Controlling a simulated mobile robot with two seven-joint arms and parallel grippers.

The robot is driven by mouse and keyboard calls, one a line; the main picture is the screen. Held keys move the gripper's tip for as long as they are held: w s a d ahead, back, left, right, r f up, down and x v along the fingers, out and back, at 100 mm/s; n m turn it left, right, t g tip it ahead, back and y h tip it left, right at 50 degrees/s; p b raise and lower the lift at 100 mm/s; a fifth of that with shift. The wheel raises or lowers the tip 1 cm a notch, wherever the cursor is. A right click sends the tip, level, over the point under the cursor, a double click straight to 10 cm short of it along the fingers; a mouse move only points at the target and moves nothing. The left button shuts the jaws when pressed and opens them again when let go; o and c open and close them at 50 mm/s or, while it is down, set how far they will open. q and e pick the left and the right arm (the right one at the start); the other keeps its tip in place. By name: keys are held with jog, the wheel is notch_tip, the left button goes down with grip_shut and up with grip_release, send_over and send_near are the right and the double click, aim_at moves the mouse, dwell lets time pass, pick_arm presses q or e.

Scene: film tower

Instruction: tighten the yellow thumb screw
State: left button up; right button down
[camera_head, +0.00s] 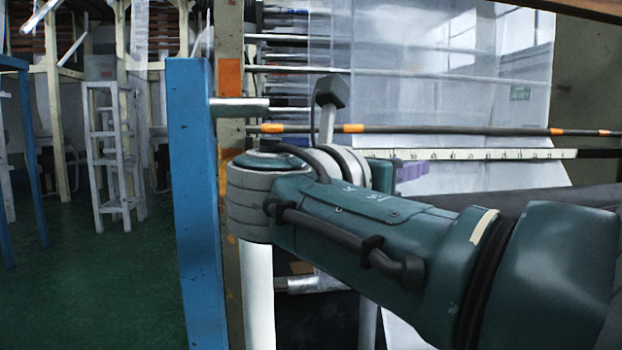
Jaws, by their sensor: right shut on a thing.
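My right arm comes in from the right and bends back at the wrist on the left. My right gripper (411,171) shows only in part, as a small purple piece past the wrist, in front of the pale sheet. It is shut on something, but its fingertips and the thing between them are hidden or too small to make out. I see no yellow thumb screw in this view. My left gripper is not in view.
A blue post (196,220) stands upright left of my wrist. Horizontal rods (460,131) with orange bands and a white ruled strip (490,154) run behind my arm, before a translucent sheet (430,60). White ladder-like stands (108,160) are farther back. Green floor (90,290) lies open at left.

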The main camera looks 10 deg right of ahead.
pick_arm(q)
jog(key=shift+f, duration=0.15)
pick_arm(e)
jog(key=shift+d, duration=0.1)
jog(key=c, duration=0.6)
grip_release()
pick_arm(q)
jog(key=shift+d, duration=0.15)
